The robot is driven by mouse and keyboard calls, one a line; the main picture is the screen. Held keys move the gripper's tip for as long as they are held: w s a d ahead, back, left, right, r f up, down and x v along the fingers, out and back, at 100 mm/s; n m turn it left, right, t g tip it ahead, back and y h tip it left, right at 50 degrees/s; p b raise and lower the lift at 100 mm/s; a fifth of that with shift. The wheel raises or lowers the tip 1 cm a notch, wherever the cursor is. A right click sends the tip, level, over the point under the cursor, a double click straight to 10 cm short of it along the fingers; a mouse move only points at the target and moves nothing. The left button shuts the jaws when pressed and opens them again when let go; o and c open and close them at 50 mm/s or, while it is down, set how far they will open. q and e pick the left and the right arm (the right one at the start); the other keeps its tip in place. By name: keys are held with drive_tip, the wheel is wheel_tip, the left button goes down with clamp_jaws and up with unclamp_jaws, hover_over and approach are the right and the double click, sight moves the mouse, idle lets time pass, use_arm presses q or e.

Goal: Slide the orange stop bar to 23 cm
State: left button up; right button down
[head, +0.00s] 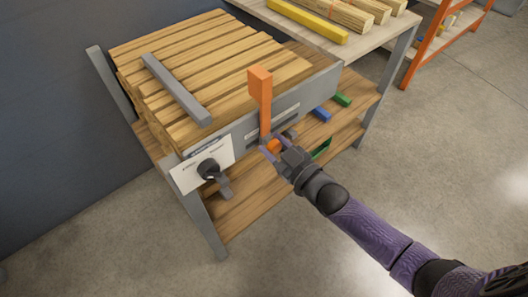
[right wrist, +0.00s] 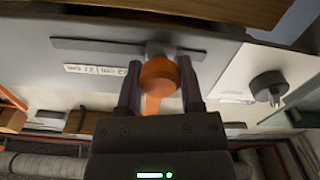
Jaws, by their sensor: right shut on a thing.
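The orange stop bar (head: 261,92) stands upright at the front of the wood-topped bench, by a slot in the grey front panel (head: 307,100). Its round orange knob (head: 273,146) sits low on the panel and also shows in the right wrist view (right wrist: 158,74). My right gripper (head: 278,147) is shut on this knob, one finger on each side. In the right wrist view the dark slot (right wrist: 85,45) runs behind the knob. A white label (right wrist: 90,69) beside it shows centimetre figures, partly covered by a finger. My left gripper is not in view.
A white plate with a black dial (head: 208,168) is on the panel's left end. A grey bar (head: 175,88) lies across the planks. Blue (head: 321,114) and green (head: 342,99) pieces lie on the lower shelf. The floor at right is clear.

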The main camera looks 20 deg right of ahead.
drive_tip(key=d, duration=0.1)
drive_tip(key=w+d, duration=0.1)
drive_tip(key=d, duration=0.1)
drive_tip(key=d+b, duration=0.1)
drive_tip(key=shift+w+d+f, duration=0.2)
drive_tip(key=shift+w+d, duration=0.05)
drive_tip(key=shift+w+d+r, duration=0.1)
drive_tip(key=shift+d, duration=0.05)
drive_tip(key=shift+c, duration=1.1)
unclamp_jaws()
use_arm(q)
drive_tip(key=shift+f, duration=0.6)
use_arm(e)
drive_tip(key=shift+s+r, duration=0.1)
drive_tip(key=shift+s, duration=0.1)
drive_tip(key=p, duration=0.5)
approach(280, 126)
drive_tip(key=v, duration=0.4)
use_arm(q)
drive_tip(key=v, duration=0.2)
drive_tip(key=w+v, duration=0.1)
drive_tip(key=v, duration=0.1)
use_arm(e)
drive_tip(key=shift+r, duration=0.1)
